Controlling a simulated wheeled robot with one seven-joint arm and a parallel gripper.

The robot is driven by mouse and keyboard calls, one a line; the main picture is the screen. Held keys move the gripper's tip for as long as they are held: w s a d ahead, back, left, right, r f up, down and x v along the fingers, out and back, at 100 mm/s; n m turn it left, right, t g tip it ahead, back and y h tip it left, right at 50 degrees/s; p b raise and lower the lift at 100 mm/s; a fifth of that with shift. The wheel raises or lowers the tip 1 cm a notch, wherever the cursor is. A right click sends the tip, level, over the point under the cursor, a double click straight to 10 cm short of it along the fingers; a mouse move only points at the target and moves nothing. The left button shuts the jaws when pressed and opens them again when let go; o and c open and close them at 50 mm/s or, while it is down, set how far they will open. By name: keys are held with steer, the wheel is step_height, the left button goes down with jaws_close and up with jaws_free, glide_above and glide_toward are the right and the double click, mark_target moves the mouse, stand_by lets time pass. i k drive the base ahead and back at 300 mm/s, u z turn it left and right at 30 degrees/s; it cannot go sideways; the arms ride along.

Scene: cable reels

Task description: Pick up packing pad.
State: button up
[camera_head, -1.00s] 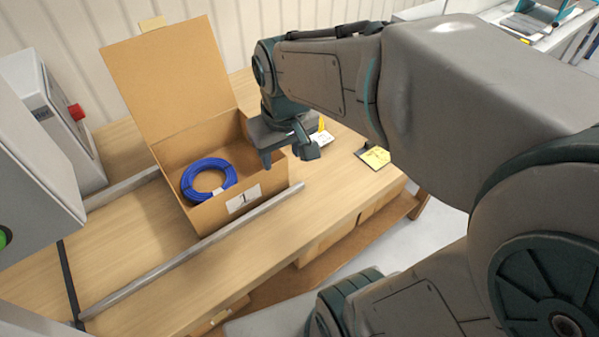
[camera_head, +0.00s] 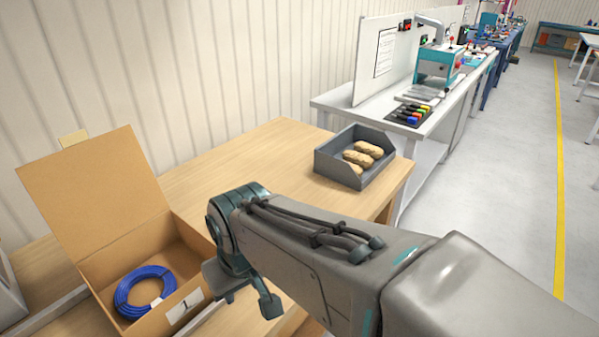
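Several tan, rounded, crumpled-looking pads lie in an open grey bin (camera_head: 335,168) at the back right of the wooden table; they look like packing pads (camera_head: 368,149). My gripper (camera_head: 247,296) is in front of and left of the bin, just right of an open cardboard box (camera_head: 100,262). Its fingers point down and stand apart, with nothing visible between them. My own arm hides part of the table in front of the bin.
The cardboard box holds a coil of blue cable (camera_head: 145,291) and has its lid raised. The wooden table (camera_head: 235,160) is clear between box and bin. A white workbench (camera_head: 345,100) with equipment stands behind the bin.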

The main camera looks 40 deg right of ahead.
mark_target(365, 162)
steer(key=k, duration=0.45)
steer(key=u, duration=0.55)
steer(key=i, duration=0.3)
steer(key=z, duration=3.05)
steer(key=i, duration=2.85)
